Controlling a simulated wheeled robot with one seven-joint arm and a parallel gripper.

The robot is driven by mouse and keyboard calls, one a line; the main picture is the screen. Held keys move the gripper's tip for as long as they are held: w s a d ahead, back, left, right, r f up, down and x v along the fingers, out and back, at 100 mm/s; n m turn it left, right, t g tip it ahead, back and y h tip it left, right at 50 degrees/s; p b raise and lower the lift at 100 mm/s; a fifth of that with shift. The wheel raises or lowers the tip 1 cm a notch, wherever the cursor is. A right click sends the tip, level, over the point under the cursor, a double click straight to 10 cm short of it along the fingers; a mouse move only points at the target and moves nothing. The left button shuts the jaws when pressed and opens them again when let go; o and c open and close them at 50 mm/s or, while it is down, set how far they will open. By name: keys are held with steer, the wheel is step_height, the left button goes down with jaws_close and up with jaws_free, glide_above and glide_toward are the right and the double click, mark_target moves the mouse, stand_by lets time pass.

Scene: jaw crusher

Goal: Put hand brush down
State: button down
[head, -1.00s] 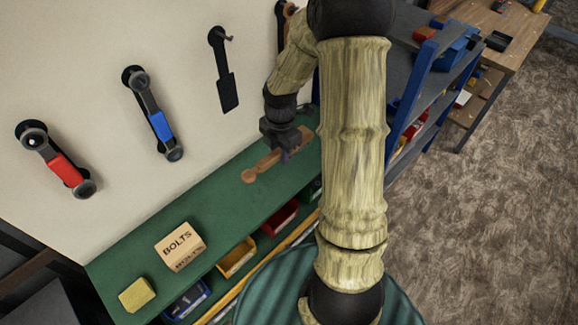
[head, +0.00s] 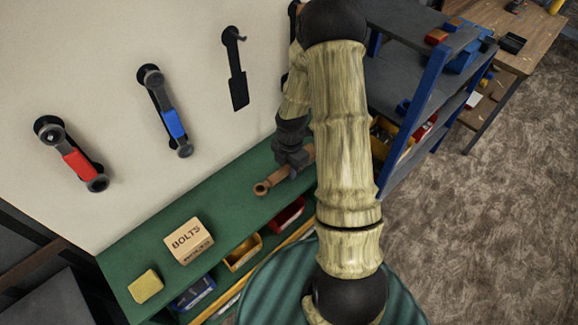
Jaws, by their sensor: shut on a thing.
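The hand brush (head: 274,180) is a brown wooden piece with a rounded handle end pointing left toward the front of the green bench top (head: 232,205). My gripper (head: 297,165) is shut on the brush, over the right part of the bench. The brush is at or just above the bench top; I cannot tell whether it touches. Its far end is partly hidden by my gripper and arm, and its bristles do not show.
A BOLTS box (head: 188,241) and a yellow sponge-like block (head: 146,286) stand on the bench to the left. Tools with red (head: 78,164) and blue (head: 174,124) grips hang on the wall. A blue-framed shelf (head: 412,110) stands close on the right.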

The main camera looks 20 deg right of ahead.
steer(key=shift+f, duration=0.1)
steer(key=c, duration=1.2)
jaws_free()
steer(key=shift+o, duration=0.2)
step_height(320, 180, up, 12)
steer(key=b, duration=0.2)
steer(key=shift+d+b, duration=0.25)
steer(key=shift+b, duration=0.05)
